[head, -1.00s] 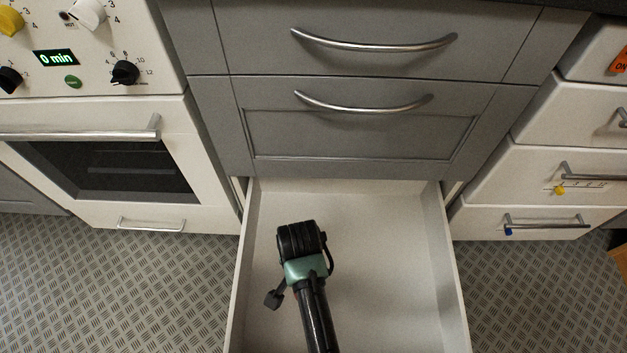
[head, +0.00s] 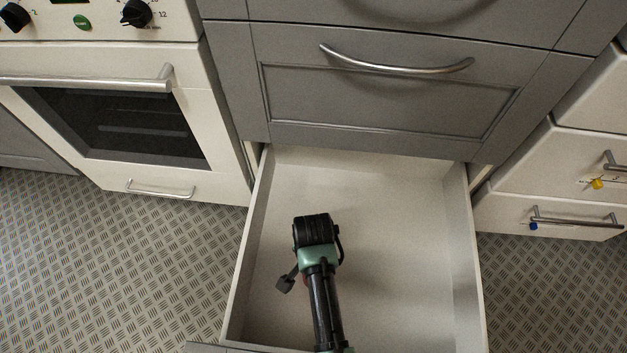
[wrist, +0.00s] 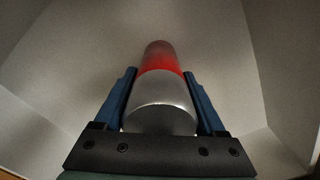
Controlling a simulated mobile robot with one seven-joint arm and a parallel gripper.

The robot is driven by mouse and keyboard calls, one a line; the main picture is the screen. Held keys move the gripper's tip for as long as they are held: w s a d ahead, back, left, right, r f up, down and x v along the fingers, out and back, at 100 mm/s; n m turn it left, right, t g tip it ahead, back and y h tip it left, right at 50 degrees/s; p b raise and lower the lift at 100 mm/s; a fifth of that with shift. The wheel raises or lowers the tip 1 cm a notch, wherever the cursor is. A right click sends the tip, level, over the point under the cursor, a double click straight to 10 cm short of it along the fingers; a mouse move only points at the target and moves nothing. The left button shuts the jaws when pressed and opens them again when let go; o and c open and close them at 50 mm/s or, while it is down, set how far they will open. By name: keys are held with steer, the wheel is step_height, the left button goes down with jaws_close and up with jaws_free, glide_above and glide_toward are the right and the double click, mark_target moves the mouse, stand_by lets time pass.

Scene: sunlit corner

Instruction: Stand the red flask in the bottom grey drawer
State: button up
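The red flask (wrist: 160,58) shows in the wrist view, its silver end towards the camera and its red part beyond. It lies between the two blue fingers of my gripper (wrist: 160,76), which are closed against its sides. The bottom grey drawer (head: 405,255) is pulled out in the head view, with a pale, empty interior. My arm reaches over the drawer's middle. In the head view the wrist hides the fingers and nearly all of the flask. I cannot tell whether the flask touches the drawer floor.
The shut grey drawer front (head: 390,95) rises behind the open drawer. A white oven (head: 110,120) stands to the left and white drawers (head: 560,180) to the right. Open drawer floor lies on both sides of my wrist.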

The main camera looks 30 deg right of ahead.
steer(key=o, duration=0.4)
steer(key=shift+c, duration=0.2)
step_height(320, 180, up, 12)
steer(key=p, duration=0.7)
steer(key=shift+r, duration=0.15)
